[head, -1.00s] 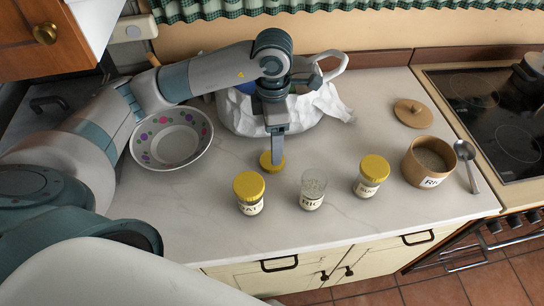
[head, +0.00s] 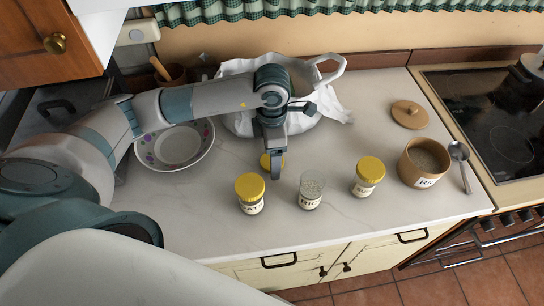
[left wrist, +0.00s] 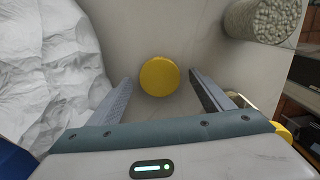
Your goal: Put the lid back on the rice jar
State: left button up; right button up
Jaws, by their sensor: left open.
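A round yellow lid (head: 265,160) lies flat on the counter, partly hidden behind my left gripper in the head view. In the left wrist view the yellow lid (left wrist: 159,76) lies between my two spread fingers. My left gripper (head: 276,176) points down, open and empty; it also shows in the left wrist view (left wrist: 160,80). The small glass rice jar (head: 311,190), labelled and open-topped with pale grains, stands upright just right of the gripper. It also shows at the upper right of the left wrist view (left wrist: 262,18). My right gripper is not in view.
Yellow-lidded jars stand left (head: 250,193) and right (head: 369,176) of the rice jar. Farther right are an open brown canister (head: 408,173), also labelled, a wooden lid (head: 410,114) and a spoon (head: 460,157). A patterned bowl (head: 150,160) and crumpled white cloth (head: 333,103) lie behind.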

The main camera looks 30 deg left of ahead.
pick_arm(q)
jog(key=shift+f, duration=0.3)
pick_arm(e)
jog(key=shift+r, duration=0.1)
pick_arm(q)
jog(key=c, duration=1.2)
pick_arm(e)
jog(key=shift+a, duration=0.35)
pick_arm(q)
jog(key=shift+r, duration=0.1)
jog(key=shift+r+b, duration=0.35)
jog(key=shift+b, duration=0.05)
notch_tip(320, 180, up, 3)
jog(key=shift+w+d+r+b, duration=0.1)
jog(key=shift+w+b, duration=0.05)
jog(key=shift+b, duration=0.8)
jog(key=w+d+r+b, duration=0.4)
jog(key=d+r, duration=0.3)
jog(key=d, duration=0.2)
jog(key=shift+w+d, duration=0.4)
jog(key=shift+w, duration=0.5)
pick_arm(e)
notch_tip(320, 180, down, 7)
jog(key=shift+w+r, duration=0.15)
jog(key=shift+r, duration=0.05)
